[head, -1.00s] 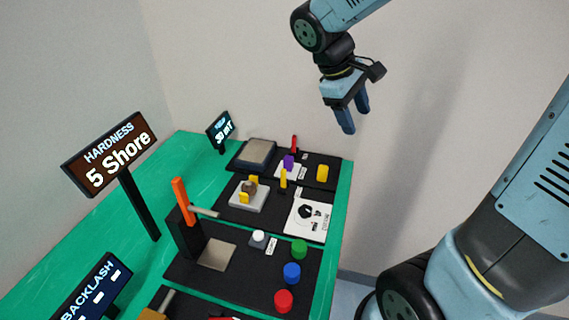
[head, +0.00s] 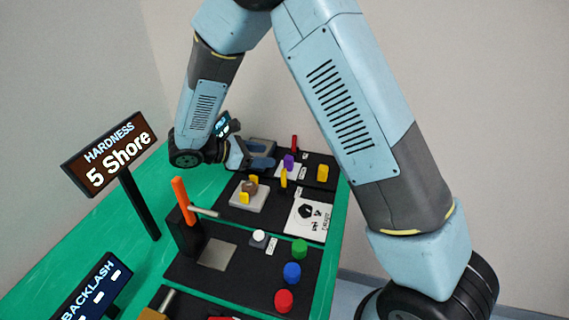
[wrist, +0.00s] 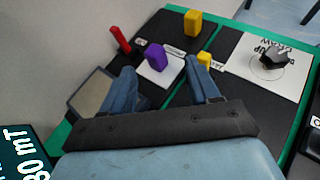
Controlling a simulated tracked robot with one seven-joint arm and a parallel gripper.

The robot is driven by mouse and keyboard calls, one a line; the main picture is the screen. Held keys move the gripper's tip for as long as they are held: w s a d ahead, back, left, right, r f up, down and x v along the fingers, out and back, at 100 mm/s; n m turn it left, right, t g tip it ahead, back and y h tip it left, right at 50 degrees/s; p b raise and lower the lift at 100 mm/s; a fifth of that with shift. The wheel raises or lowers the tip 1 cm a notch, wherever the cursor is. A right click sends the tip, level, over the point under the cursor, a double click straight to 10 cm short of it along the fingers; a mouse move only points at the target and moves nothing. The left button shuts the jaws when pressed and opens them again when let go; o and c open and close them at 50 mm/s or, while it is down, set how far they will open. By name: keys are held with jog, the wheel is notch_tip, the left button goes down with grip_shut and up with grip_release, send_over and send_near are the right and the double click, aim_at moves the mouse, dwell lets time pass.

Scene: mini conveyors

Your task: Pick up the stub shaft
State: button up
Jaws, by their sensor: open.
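No part is plainly marked as the stub shaft. A small dark, faceted piece stands on a white printed card (head: 308,228) at the right side of the table. The dark piece (wrist: 275,58) also shows in the wrist view, at upper right, apart from my fingers. My gripper (head: 262,155) is low over the far end of the table. In the wrist view my gripper (wrist: 162,78) is open, its two blue fingers spread with nothing seen held. A purple block (wrist: 155,56) appears beyond and between the fingertips.
A grey plate (wrist: 92,93) lies beside the left finger. A red post (wrist: 120,39) and a yellow block (wrist: 192,22) stand farther off. The orange-handled lever (head: 181,194) and hardness sign (head: 108,153) rise nearer. Red, blue and green buttons line the right edge.

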aim_at(292, 161)
jog(key=shift+s+a+f+n+t, duration=0.1)
jog(key=shift+a+f+n+t, duration=0.35)
jog(key=shift+a+f, duration=0.45)
jog(key=shift+f, duration=0.2)
jog(key=x, duration=1.3)
jog(key=shift+w+d, duration=0.2)
jog(key=shift+w, duration=0.15)
grip_shut()
